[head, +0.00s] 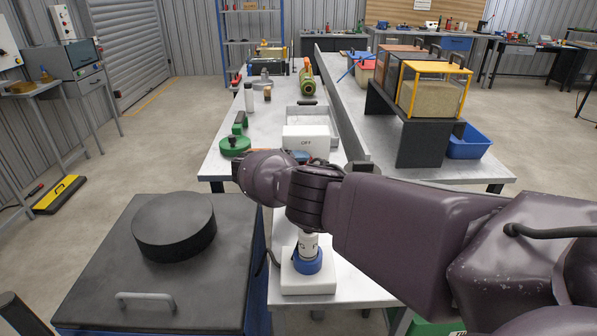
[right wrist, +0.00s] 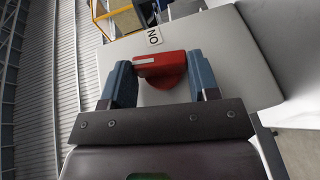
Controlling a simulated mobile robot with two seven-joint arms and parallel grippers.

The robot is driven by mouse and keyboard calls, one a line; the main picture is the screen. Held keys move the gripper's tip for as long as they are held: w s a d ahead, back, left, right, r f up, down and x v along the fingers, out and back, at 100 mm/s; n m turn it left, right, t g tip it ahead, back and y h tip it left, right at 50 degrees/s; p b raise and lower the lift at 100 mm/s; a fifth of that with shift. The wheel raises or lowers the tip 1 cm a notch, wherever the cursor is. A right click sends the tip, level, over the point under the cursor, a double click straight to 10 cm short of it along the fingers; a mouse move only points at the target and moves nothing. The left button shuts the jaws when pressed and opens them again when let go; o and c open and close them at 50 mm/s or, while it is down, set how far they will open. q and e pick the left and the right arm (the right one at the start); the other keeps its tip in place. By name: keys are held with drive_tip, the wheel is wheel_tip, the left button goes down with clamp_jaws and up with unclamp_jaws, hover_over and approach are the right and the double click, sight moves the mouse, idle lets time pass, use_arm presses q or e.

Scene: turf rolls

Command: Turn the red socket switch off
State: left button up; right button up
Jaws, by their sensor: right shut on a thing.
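In the right wrist view a red switch knob (right wrist: 170,68) with a pale bar sits on a light grey panel (right wrist: 225,45). A white label reading "ON" (right wrist: 153,36) is on the panel beside the knob. My right gripper (right wrist: 163,72) has its two blue-grey fingers on either side of the red knob and is shut on it. In the head view my right arm reaches across the bench and hides the knob. A white box (head: 318,133) there shows the word "OFF" on its top. My left gripper is not in view.
A white base with a blue socket (head: 308,262) stands on the near bench. A black cabinet with a round black disc (head: 174,224) is at left. Green tool pieces (head: 234,145) lie left of the box. A long grey bench (head: 400,165) runs at right.

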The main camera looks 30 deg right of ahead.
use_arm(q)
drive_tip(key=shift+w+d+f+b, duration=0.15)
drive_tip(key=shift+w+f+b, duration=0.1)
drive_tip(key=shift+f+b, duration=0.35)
use_arm(e)
drive_tip(key=shift+f+n+h, duration=0.25)
drive_tip(key=shift+n+h, duration=0.15)
drive_tip(key=shift+h, duration=0.7)
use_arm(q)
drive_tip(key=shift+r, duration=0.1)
use_arm(e)
drive_tip(key=o, duration=0.9)
use_arm(q)
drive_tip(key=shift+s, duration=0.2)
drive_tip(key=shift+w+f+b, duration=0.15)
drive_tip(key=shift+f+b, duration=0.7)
drive_tip(key=shift+b, duration=0.35)
use_arm(e)
drive_tip(key=shift+w+a, duration=0.3)
drive_tip(key=shift+a, duration=1.5)
drive_tip(key=shift+w+a, duration=0.25)
drive_tip(key=shift+a, duration=1.5)
drive_tip(key=shift+w+a, duration=0.3)
drive_tip(key=shift+a, duration=1.5)
